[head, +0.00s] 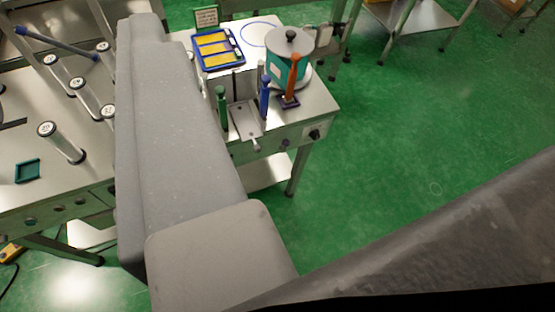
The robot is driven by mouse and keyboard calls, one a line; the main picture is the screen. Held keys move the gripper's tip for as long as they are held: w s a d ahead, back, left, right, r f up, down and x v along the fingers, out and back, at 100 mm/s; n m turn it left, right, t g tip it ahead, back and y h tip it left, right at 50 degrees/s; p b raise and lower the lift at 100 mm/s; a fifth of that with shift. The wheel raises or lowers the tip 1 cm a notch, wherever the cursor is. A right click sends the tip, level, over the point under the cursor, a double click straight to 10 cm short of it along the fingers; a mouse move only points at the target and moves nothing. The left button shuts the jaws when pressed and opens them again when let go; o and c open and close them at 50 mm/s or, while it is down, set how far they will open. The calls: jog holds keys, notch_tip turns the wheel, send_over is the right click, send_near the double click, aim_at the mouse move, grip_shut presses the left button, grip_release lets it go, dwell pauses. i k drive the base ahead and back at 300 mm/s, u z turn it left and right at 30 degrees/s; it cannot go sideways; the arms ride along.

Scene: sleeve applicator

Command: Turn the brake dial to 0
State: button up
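The small metal table (312,108) stands at upper centre. Its front panel carries a dark knob on a pale plate (316,134) near the right corner and a smaller dark knob (285,143) to the left of it. Either could be the brake dial; markings and pointer settings are too small to read. My grey arm fills the left middle and bottom of the view. My gripper is not visible, so its distance from the knobs cannot be told.
On the table stand a teal pot (288,60), an orange-handled tool (293,78), blue (265,97) and green (221,107) handles, and a blue-framed yellow tray (214,48). A bench with clear cylinders (62,142) is at left. Green floor (420,130) is open at right.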

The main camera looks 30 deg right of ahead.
aim_at(314, 134)
jog(key=z, duration=0.15)
jog(key=k, duration=0.1)
jog(key=z, duration=0.8)
jog(key=i, duration=0.4)
jog(key=u, duration=0.05)
